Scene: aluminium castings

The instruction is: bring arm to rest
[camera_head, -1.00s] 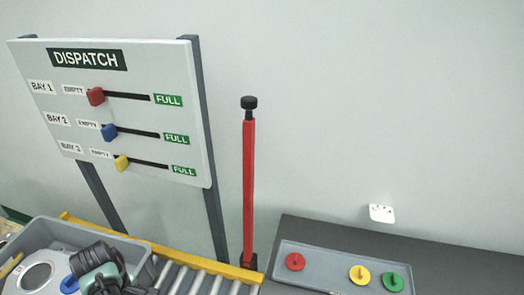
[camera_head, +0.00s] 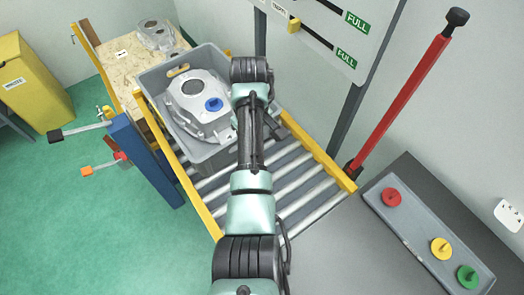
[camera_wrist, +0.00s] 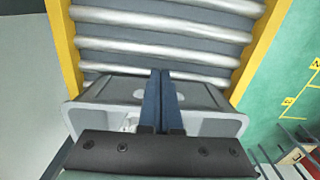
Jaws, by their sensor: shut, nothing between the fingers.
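My arm (camera_head: 251,150) reaches up the middle of the head view, over the roller conveyor and beside the grey crate (camera_head: 200,150). My gripper (camera_wrist: 161,73) shows in the wrist view, its two dark blue fingers together with nothing between them. It is above the crate (camera_wrist: 225,124), whose near part is hidden by the gripper body. In the head view the fingers are hidden behind the arm.
The roller conveyor (camera_head: 300,190) has yellow rails. A blue post (camera_head: 140,155) with clamps stands left. Another casting (camera_head: 157,34) is on a wooden surface behind. A red post (camera_head: 410,92), dispatch board (camera_head: 378,25) and tray (camera_head: 415,222) of coloured discs are right. Green floor is open at left.

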